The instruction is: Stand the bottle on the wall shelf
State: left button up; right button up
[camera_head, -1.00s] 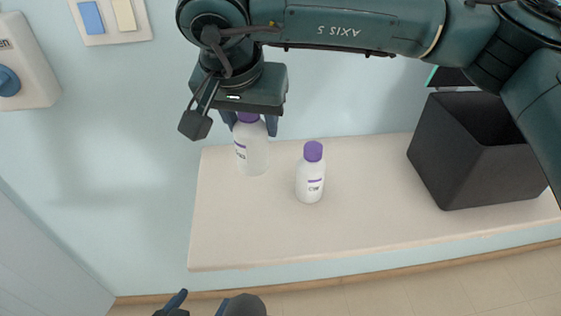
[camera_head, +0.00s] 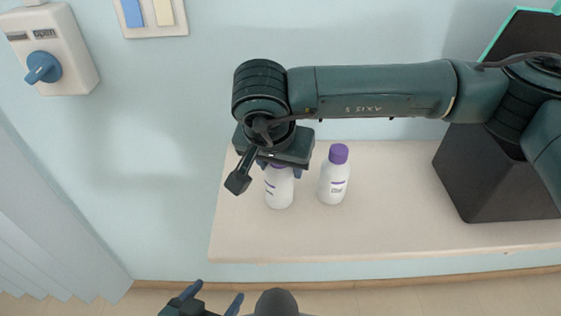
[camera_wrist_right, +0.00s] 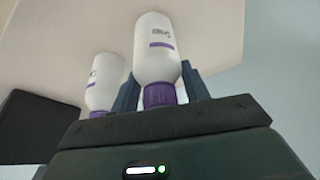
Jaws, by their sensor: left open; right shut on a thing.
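A white bottle with a purple cap (camera_head: 279,190) is under my right gripper (camera_head: 280,168), upright over the left part of the pale wall shelf (camera_head: 390,228). My right gripper is shut on its cap. I cannot tell whether its base touches the shelf. In the right wrist view the held bottle (camera_wrist_right: 155,48) has its purple cap between the fingers of the gripper (camera_wrist_right: 161,76). A second, similar bottle (camera_head: 334,178) stands on the shelf just to the right, and it also shows in the right wrist view (camera_wrist_right: 104,80). My left gripper (camera_head: 212,304) is open and empty at the bottom edge, below the shelf.
A wall box with a blue knob (camera_head: 44,68) and a switch panel (camera_head: 150,18) are at upper left. The shelf's front middle is clear.

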jog(key=o, duration=1.1)
jog(key=shift+c, duration=0.2)
jog(key=shift+r+p, duration=0.1)
jog(key=shift+p, duration=0.2)
jog(key=shift+r, duration=0.25)
jog(key=v, duration=1.1)
jog(key=shift+s+r+b, duration=0.25)
jog(key=shift+b, duration=0.15)
jog(key=shift+a, duration=0.1)
